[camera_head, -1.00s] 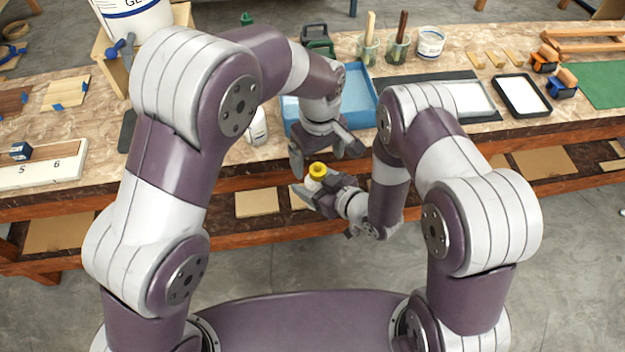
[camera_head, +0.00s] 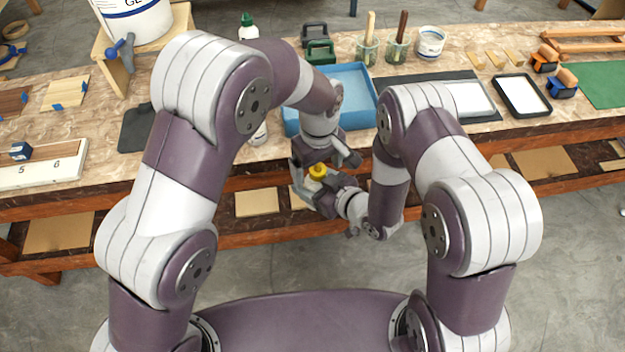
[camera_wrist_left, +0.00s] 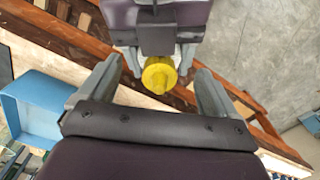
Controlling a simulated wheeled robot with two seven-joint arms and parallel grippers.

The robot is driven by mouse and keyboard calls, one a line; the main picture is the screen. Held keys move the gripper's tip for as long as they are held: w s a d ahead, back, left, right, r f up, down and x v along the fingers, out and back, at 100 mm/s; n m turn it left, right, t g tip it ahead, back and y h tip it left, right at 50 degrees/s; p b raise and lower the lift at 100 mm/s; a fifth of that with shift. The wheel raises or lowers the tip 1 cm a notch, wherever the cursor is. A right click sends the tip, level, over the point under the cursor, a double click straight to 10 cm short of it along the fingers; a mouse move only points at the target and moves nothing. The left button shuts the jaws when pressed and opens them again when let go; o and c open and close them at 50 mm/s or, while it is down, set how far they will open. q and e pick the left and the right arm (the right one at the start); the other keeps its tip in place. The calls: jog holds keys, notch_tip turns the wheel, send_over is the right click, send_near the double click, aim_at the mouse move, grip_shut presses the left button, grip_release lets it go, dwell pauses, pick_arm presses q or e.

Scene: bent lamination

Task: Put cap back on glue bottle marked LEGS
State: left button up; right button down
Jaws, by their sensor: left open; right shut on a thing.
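My right gripper (camera_head: 324,190) is shut on a white bottle with a yellow top (camera_head: 317,170), held in front of the table's front edge. The bottle's body is mostly hidden by the gripper, and no LEGS marking is readable. My left gripper (camera_head: 324,166) is open just above it. In the left wrist view, the yellow top (camera_wrist_left: 159,75) appears between the tips of the open left fingers, without visible contact. A white bottle with a green cap (camera_head: 248,27) stands at the back of the table. Another white bottle (camera_head: 260,134) is partly hidden behind my left arm.
A blue tray (camera_head: 362,82) lies on the table behind the grippers; it also shows in the left wrist view (camera_wrist_left: 33,100). Brush jars (camera_head: 398,48) and a white tub (camera_head: 430,42) stand at the back. A lower shelf with flat boards (camera_head: 258,203) lies below.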

pick_arm(q)
jog(key=shift+m, duration=0.4)
notch_tip(320, 180, up, 8)
jog(key=shift+w+r, duration=0.1)
jog(key=shift+r, duration=0.05)
jog(key=f+m, duration=0.1)
jog(key=m, duration=0.1)
jog(key=s+a+f+m, duration=0.1)
jog(key=shift+s+f+m, duration=0.1)
jog(key=shift+f+m, duration=0.1)
jog(key=shift+m, duration=0.2)
jog(key=s+a, duration=0.5)
jog(key=a, duration=0.6)
jog(key=s+a+m+t, duration=0.1)
jog(key=s+a, duration=0.5)
jog(key=a, duration=0.5)
jog(key=shift+a, duration=0.25)
